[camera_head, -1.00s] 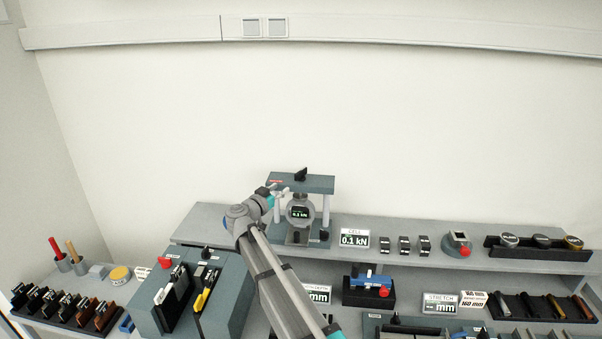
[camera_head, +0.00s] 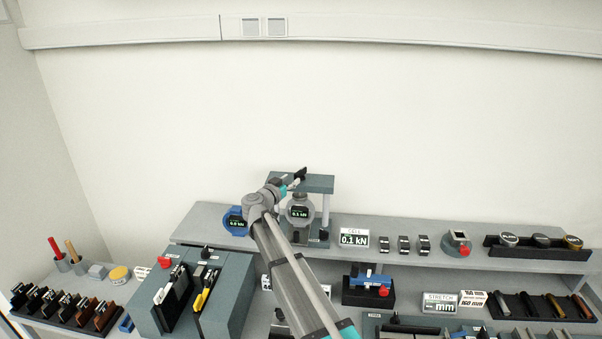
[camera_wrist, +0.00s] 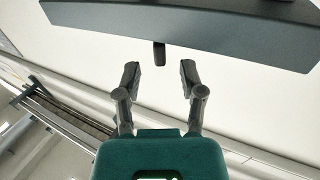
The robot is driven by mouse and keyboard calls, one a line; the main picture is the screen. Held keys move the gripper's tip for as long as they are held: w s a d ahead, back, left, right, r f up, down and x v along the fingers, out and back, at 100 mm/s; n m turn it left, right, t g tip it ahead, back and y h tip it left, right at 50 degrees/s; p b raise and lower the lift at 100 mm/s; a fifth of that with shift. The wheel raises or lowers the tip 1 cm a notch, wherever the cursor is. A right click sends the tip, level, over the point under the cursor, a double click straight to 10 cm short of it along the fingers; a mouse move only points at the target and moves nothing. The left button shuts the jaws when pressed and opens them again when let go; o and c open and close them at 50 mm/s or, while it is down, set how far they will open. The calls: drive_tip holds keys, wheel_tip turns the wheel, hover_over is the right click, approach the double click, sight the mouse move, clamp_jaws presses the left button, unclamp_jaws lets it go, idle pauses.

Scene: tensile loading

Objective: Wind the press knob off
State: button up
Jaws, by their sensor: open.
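The press is a dark grey frame with a thick top beam (camera_head: 310,184) on posts. Its black knob (camera_head: 300,174) stands on top of the beam. The wrist view appears upside down; there the beam (camera_wrist: 200,22) crosses the top and the dark knob (camera_wrist: 159,53) sticks out below it. My gripper (camera_wrist: 160,76) is open, its two fingers apart and empty, with the knob centred just beyond the fingertips and not between them. In the head view my gripper (camera_head: 288,186) is at the left end of the beam, close to the knob.
A display (camera_head: 354,239) reads 0.1 kN on the right.

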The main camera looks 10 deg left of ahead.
sight(306, 168)
drive_tip(key=x, duration=0.7)
drive_tip(key=shift+w, duration=0.15)
clamp_jaws()
